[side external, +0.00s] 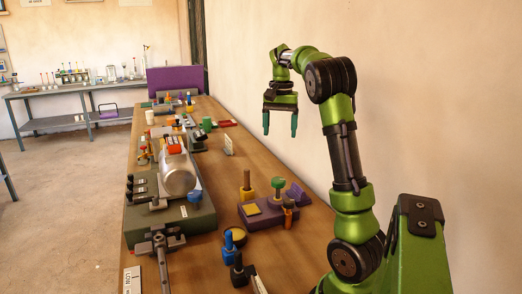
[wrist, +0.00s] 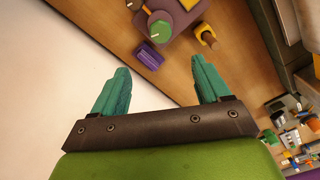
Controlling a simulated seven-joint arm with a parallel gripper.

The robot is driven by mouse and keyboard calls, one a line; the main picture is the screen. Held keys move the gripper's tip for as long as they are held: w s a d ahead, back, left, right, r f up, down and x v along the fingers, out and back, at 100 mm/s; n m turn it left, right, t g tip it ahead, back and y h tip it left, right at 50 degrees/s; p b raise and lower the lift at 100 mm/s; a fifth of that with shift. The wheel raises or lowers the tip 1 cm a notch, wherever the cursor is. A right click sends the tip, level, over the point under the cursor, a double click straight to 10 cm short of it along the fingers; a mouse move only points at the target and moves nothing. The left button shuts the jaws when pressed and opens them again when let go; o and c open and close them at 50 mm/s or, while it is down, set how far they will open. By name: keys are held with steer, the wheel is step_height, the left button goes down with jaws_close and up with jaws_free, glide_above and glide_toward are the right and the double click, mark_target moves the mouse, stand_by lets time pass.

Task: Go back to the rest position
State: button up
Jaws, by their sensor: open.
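My gripper (side external: 280,122) hangs from the raised green arm, high above the right side of the wooden table (side external: 265,152). Its two teal fingers point down and are spread apart with nothing between them in the side view. The wrist view also shows my gripper (wrist: 160,88) open and empty, with table and pale wall surface beyond the fingers. The fingers touch nothing.
Below on the table stands a purple base (side external: 268,214) with a green knob (side external: 277,183). A grey machine with a metal cylinder (side external: 178,175) stands on the left. Blue (side external: 229,243) and black (side external: 238,270) pieces stand in front. The wall is close on the right. Air around my gripper is clear.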

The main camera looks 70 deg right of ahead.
steer(key=w+a+f+n+t, duration=0.2)
steer(key=a+n, duration=0.1)
steer(key=a, duration=0.5)
steer(key=w+a+f+n+t, duration=0.1)
steer(key=a+n+t, duration=0.1)
steer(key=a, duration=0.7)
steer(key=s+a+n+t+y, duration=0.1)
steer(key=s+a+n, duration=0.2)
steer(key=a, duration=0.6)
steer(key=s+a+f+n+t+y, duration=0.1)
steer(key=s+a+n+t, duration=0.1)
steer(key=a, duration=0.8)
steer(key=shift+s+n, duration=0.8)
steer(key=shift+n, duration=0.1)
